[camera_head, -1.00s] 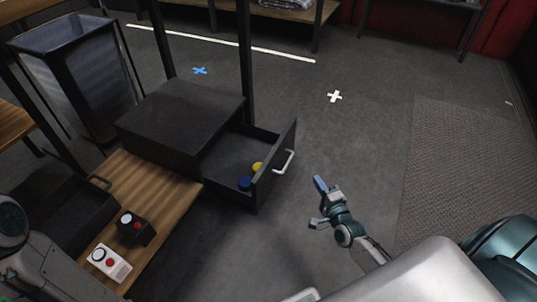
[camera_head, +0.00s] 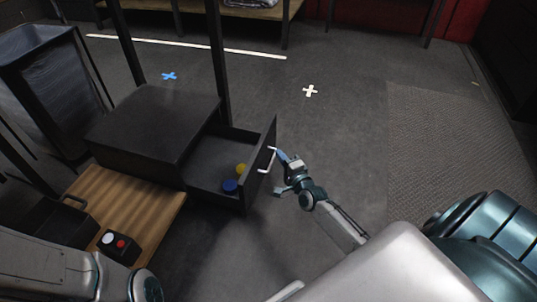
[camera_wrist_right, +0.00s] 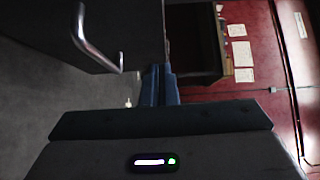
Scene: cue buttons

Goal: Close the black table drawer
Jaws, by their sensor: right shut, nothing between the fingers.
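The black table drawer (camera_head: 262,150) is pulled out to the right of its black cabinet (camera_head: 150,125). A pale bar handle (camera_head: 267,160) is on its front. My right gripper (camera_head: 281,155) is shut and empty, close to the handle on the outer side of the drawer front. The right wrist view shows the shut fingers (camera_wrist_right: 159,85) beside the dark drawer front (camera_wrist_right: 120,25), with the metal handle (camera_wrist_right: 90,40) at upper left. Whether they touch the drawer is unclear. My left arm shows at lower left, but I do not see its gripper.
A yellow piece (camera_head: 241,169) and a blue piece (camera_head: 230,186) lie in the drawer. A black box with red and white buttons (camera_head: 115,246) stands on the wooden table (camera_head: 130,200). A mesh bin (camera_head: 45,90) stands at left. The floor right of the drawer is clear.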

